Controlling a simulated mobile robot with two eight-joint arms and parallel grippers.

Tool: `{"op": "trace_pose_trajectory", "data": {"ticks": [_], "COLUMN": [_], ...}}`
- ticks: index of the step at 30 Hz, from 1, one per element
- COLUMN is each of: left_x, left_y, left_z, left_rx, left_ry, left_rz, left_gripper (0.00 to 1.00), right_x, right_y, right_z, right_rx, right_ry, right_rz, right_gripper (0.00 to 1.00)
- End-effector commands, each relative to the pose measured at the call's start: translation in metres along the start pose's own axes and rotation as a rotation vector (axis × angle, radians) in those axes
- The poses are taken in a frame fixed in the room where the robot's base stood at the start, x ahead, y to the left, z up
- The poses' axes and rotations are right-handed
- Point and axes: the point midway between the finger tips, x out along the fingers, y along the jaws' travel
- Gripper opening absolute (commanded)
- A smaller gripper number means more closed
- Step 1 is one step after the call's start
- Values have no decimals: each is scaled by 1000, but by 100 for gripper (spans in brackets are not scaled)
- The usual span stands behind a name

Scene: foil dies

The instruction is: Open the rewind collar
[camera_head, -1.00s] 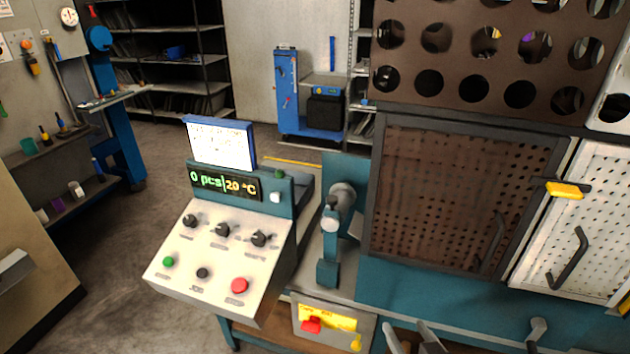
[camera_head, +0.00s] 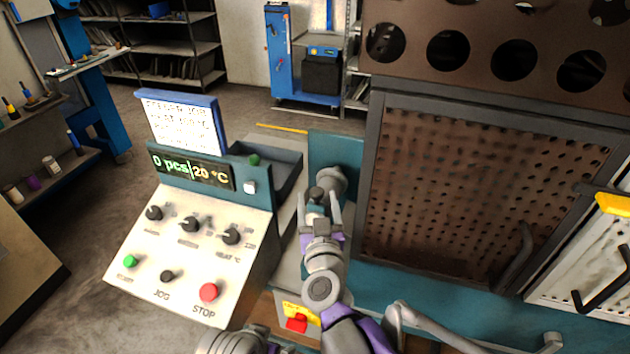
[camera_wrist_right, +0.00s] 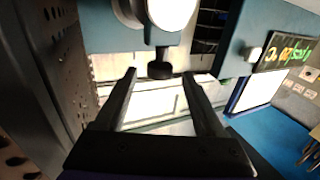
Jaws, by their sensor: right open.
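The rewind collar appears to be the grey round part (camera_head: 331,180) on the teal upright beside the control panel. A small dark knob (camera_head: 316,193) sits at its front. In the right wrist view the pale round part (camera_wrist_right: 168,12) is at the top, cut off by the edge, with the dark knob (camera_wrist_right: 160,69) below it. My right gripper (camera_head: 319,205) is open, with its fingers either side of the knob in the picture. In the wrist view its fingertips (camera_wrist_right: 160,74) are apart, with a gap to the knob on both sides. I cannot tell the depth.
The control panel (camera_head: 185,262) with knobs and buttons stands left of my right arm. A perforated brown guard door (camera_head: 470,190) with a dark handle stands close on the right. A red switch on a yellow plate (camera_head: 298,322) is below.

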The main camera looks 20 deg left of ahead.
Motion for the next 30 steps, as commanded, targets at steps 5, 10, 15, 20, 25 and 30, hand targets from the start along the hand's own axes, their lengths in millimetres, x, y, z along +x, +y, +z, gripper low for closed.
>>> {"op": "trace_pose_trajectory", "data": {"ticks": [5,10,15,20,25,30], "left_x": [-4,-6,-6,-6,-6,-6], "left_y": [0,0,0,0,0,0], "left_z": [-3,-4,-5,-5,-5,-5], "left_rx": [0,0,0,0,0,0], "left_ry": [2,3,3,3,3,3], "left_rz": [0,0,0,0,0,0], "left_gripper": [100,100,100,100,100,100], "right_x": [34,54,60,60,60,60], "right_y": [1,1,0,0,0,0], "right_z": [-1,-1,0,0,0,0], "right_rx": [-1,-1,0,0,0,0], "right_ry": [1,0,0,0,0,0], "right_rz": [1,0,0,-1,0,0], "right_gripper": [71,71,71,71,52,21]}}
